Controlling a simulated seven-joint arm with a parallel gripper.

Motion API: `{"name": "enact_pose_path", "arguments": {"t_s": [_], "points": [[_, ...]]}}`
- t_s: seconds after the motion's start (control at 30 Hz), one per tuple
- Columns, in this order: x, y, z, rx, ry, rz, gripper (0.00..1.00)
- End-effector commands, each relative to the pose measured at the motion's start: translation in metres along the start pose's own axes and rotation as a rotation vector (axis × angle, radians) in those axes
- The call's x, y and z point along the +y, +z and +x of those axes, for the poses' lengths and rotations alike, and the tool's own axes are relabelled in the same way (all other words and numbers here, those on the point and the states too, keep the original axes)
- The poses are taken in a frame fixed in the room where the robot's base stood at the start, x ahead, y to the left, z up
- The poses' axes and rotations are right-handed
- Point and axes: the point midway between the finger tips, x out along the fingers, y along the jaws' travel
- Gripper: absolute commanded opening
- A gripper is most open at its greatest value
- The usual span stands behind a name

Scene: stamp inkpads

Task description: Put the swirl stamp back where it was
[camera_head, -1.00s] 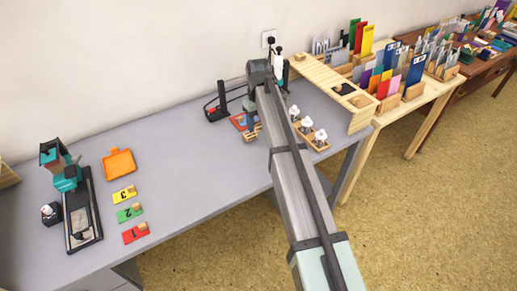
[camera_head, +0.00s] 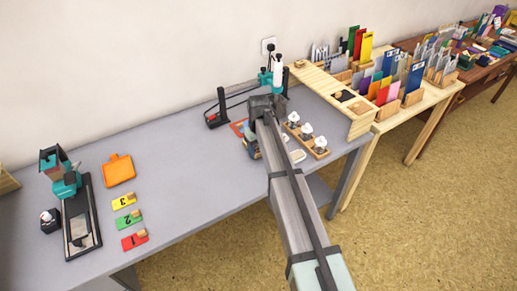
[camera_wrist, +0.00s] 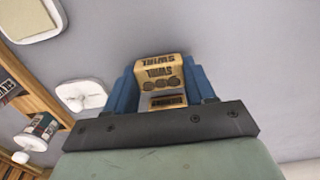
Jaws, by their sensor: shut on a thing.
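The swirl stamp (camera_wrist: 158,70), a small wooden block marked with "SWIRL" lettering and dark swirl marks, is between the blue fingers of my gripper (camera_wrist: 166,88) in the wrist view. My gripper is shut on it. In the head view my gripper (camera_head: 251,149) is over the grey table, just in front of a red-orange flat piece (camera_head: 237,127). The arm hides most of the stamp there. Plain grey tabletop shows around the stamp in the wrist view, and I cannot tell its height.
A wooden rack (camera_head: 322,152) with three white-topped jars stands right of my gripper. A white piece (camera_head: 298,156) lies near it. At left are numbered red (camera_head: 130,242), green (camera_head: 125,221) and yellow (camera_head: 120,202) cards with wooden blocks, and an orange tray (camera_head: 118,170). Mid-table is clear.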

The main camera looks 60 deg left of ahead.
Motion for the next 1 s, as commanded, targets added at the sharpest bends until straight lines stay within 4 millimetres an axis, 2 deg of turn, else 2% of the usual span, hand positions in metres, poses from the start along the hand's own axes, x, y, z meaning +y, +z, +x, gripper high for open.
{"name": "enact_pose_path", "arguments": {"t_s": [0.37,0.4,0.63,1.0], "points": [[0.0,0.0,0.0031,0.0,0.0,0.0,0.35],[0.0,0.0,0.0029,0.0,0.0,0.0,0.57],[0.0,0.0,0.0027,0.0,0.0,0.0,0.79],[0.0002,-0.0003,-0.0041,0.001,0.0,0.0,0.8]]}}
